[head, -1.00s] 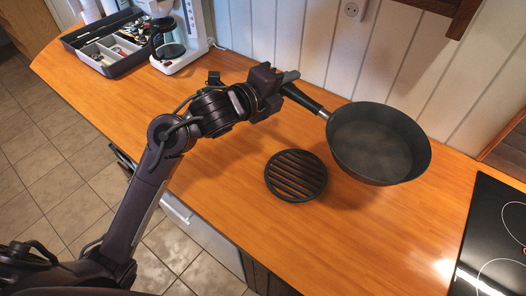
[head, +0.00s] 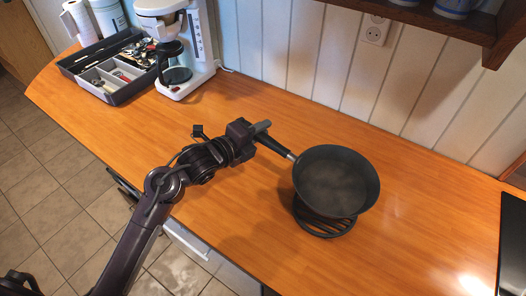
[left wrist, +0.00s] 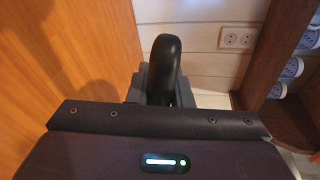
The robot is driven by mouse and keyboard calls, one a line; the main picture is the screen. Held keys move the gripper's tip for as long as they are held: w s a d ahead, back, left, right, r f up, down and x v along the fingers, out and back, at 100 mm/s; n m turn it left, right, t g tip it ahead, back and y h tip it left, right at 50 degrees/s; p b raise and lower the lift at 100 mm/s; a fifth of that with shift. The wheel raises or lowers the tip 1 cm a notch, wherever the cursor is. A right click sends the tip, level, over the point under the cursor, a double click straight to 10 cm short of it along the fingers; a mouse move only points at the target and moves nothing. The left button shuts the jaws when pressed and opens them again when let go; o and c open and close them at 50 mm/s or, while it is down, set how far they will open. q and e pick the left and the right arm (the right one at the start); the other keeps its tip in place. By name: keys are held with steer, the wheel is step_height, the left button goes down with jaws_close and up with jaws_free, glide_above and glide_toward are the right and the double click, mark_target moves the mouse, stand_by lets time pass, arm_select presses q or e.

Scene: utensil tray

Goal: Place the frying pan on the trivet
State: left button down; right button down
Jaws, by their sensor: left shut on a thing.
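The dark frying pan (head: 336,182) is over the round black slatted trivet (head: 324,226) in the head view. The pan covers most of the trivet; the trivet's near edge shows below it. I cannot tell whether the pan touches the trivet or hangs just above it. My left gripper (head: 262,132) is shut on the pan's black handle (head: 272,146), to the left of the pan body. In the left wrist view the handle (left wrist: 166,62) stands between the fingers. My right gripper is in neither view.
A coffee maker (head: 196,50) and a grey utensil tray (head: 128,92) stand at the back left. A black cooktop (head: 512,250) lies at the right edge. A wooden shelf (head: 450,18) hangs at the upper right. The counter (head: 420,220) around the trivet is clear.

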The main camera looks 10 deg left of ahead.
arm_select(q)
steer(key=shift+w+f+p, duration=0.1)
steer(key=shift+f+p, duration=0.5)
steer(key=shift+f, duration=3.45)
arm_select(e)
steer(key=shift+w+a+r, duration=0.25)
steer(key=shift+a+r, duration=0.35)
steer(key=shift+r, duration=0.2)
arm_select(q)
steer(key=c, duration=1.3)
jaws_free()
steer(key=shift+f, duration=0.1)
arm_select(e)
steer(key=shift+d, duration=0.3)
